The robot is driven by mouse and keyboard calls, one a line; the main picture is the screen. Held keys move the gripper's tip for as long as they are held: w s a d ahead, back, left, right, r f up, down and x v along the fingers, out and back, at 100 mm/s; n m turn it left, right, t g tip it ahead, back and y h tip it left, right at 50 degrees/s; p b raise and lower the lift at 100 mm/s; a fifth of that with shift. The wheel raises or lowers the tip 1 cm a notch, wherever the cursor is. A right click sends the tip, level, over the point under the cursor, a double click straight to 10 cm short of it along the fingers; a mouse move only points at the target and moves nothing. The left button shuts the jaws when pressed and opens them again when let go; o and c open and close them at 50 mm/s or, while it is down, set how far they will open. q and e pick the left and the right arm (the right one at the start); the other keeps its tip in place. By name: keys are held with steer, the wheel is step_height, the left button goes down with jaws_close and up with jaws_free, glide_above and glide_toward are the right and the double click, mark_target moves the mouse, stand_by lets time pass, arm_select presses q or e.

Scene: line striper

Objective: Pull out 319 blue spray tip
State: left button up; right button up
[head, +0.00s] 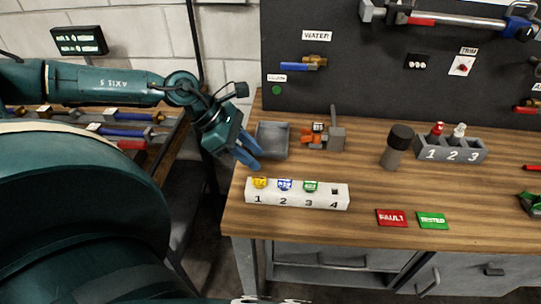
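The blue spray tip (285,185) sits above number 2 in a white rack (318,203) near the front left of the workbench. A yellow tip (260,183) is above 1 and a green tip (310,187) above 3. Position 4 shows a dark, empty hole. The 319 marking is too small to read. My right gripper is not in view.
A grey tray (272,141) and an orange-and-grey fixture (318,137) stand behind the rack. A dark-capped cylinder (397,148) and a grey numbered holder (450,149) are right. Red (392,218) and green (433,220) labels lie in front. Bare wood lies between.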

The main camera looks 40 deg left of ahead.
mark_target(281, 180)
arm_select(q)
steer(key=shift+b+x, duration=0.45)
steer(key=shift+x, duration=0.3)
steer(key=shift+d+f+b, duration=0.35)
steer(key=shift+f+b, duration=0.05)
steer(key=shift+f, duration=0.1)
steer(key=shift+w+d+f+b, duration=0.1)
steer(key=shift+w+f+b, duration=0.2)
steer(key=shift+f+b, duration=0.25)
steer(key=b+x, duration=0.2)
steer(key=shift+w+d+b, duration=0.1)
steer(key=shift+d+b, duration=0.1)
steer(key=shift+b, duration=0.2)
steer(key=shift+w+d+f+b, duration=0.2)
steer(key=shift+d+f+b, duration=0.1)
steer(key=shift+f+b, duration=0.4)
steer(key=shift+w+d+f+b, duration=0.15)
steer(key=shift+d+f+b, duration=0.1)
steer(key=shift+b, duration=0.25)
steer(key=shift+w+d+f, duration=0.1)
steer(key=shift+d, duration=0.05)
steer(key=shift+w+d+f+b, duration=0.15)
steer(key=shift+d+f+b, duration=0.15)
steer(key=shift+b, duration=0.15)
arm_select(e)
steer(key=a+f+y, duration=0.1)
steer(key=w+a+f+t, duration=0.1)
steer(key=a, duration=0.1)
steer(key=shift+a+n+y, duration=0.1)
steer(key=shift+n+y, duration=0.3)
